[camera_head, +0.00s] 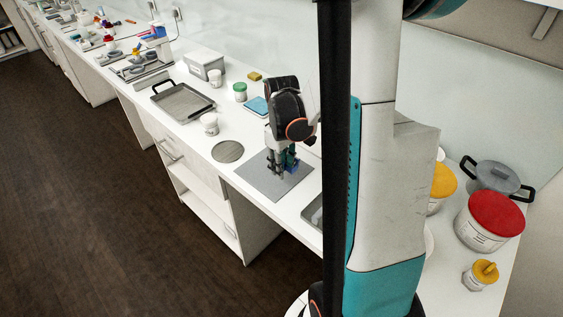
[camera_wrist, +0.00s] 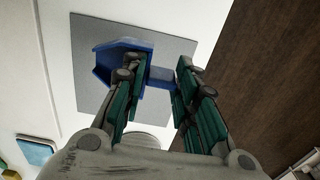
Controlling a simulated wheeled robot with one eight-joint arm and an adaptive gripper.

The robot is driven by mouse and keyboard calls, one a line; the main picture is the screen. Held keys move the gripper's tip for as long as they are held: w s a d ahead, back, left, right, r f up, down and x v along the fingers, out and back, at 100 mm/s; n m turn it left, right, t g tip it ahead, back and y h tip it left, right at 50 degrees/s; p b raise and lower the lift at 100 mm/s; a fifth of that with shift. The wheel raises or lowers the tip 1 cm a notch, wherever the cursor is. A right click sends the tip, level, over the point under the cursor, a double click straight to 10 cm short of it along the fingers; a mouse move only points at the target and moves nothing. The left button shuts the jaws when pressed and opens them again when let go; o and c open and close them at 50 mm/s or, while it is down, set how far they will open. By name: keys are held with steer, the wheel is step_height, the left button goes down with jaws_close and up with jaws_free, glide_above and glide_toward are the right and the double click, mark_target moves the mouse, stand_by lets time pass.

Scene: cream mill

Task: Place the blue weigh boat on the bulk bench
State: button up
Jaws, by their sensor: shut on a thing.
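The blue weigh boat (camera_wrist: 108,58) shows in the wrist view, with a narrower blue part between my fingers. My gripper (camera_wrist: 154,76) is shut on that part. The mat (camera_wrist: 192,40) lies behind the boat in the wrist view. I cannot tell whether the boat touches the mat. No label shows which bench is the bulk bench.
A round grey disc (camera_head: 228,151) lies left of the mat. A white jar (camera_head: 210,124), a green-lidded jar (camera_head: 240,92), a blue pad (camera_head: 258,106) and a black-handled tray (camera_head: 180,101) stand beyond. A red-lidded tub (camera_head: 488,226) and a grey pot (camera_head: 495,178) stand at right.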

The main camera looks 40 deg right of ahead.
mark_target(282, 188)
steer(key=shift+f+b, duration=2.3)
steer(key=shift+f, duration=1.1)
steer(key=shift+f+b, duration=0.35)
steer(key=o, duration=0.9)
steer(key=shift+o, duration=0.2)
